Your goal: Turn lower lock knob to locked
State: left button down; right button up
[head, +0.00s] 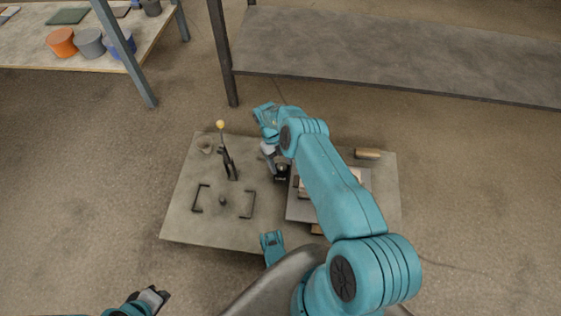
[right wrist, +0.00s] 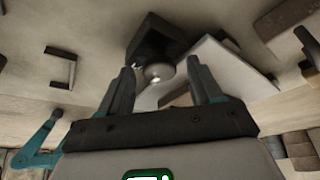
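A black lock block (head: 281,174) with small pale marking on its front stands on the grey panel. In the right wrist view the block (right wrist: 150,42) carries a round silver knob (right wrist: 159,72); I take this for the lower lock knob, though its label is not readable. My right gripper (head: 268,150) is just above and behind the block in the head view. In the right wrist view its two fingers (right wrist: 163,88) are apart, with the knob showing between them; contact cannot be told. My left gripper (head: 152,297) is at the bottom left, away from the panel.
On the panel (head: 180,222) are a lever with a yellow ball (head: 221,125), black brackets (head: 249,204), a small dark knob (head: 222,200) and, at right, a raised plate (head: 297,212) partly hidden by my arm. A shelf (head: 400,50) stands behind.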

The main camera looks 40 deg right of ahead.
jog(key=v, duration=1.2)
jog(key=shift+s, duration=0.1)
